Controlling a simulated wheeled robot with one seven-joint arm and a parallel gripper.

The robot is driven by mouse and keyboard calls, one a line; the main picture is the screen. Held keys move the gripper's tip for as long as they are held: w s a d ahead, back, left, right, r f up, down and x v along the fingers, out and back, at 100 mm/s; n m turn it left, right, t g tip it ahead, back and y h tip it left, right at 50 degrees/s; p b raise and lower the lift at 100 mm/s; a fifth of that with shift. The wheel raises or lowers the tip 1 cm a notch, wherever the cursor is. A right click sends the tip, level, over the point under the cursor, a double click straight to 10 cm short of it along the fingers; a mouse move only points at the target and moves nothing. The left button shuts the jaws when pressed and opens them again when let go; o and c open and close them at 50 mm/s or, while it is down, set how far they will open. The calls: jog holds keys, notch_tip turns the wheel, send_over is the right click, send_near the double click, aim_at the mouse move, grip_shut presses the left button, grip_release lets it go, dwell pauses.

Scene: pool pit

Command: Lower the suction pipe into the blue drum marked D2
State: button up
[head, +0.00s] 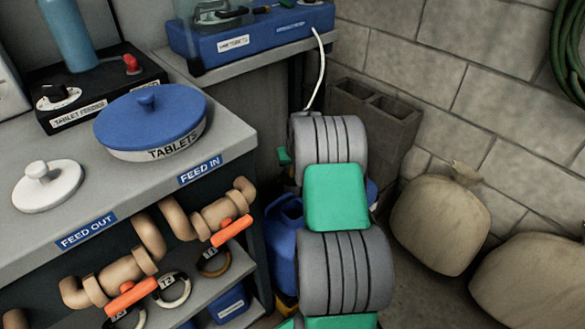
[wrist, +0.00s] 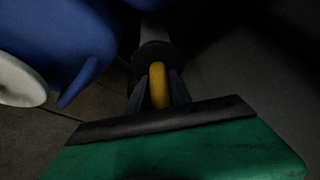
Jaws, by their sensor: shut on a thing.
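In the wrist view my gripper (wrist: 158,90) is shut on a yellow upright grip (wrist: 158,78), which seems to be part of the suction pipe. A dark round disc (wrist: 157,55) and a pale grey tube (wrist: 153,27) lie just beyond it. A blue drum-like body (wrist: 60,30) fills the upper left, apart from the fingers, with a pale round part (wrist: 18,82) beside it. In the head view a blue drum (head: 284,240) stands low behind my arm, mostly hidden. No D2 mark shows. My arm hides the gripper there.
A thin white hose (head: 321,65) runs down from the blue unit (head: 245,40) on the shelf. The bench (head: 40,215) with its pipework stands left. Hollow blocks (head: 375,118) and sacks (head: 437,222) crowd the wall at right.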

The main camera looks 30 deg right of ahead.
grip_shut()
notch_tip(320, 180, up, 29)
jog(key=p, duration=1.9)
jog(key=shift+r, duration=0.25)
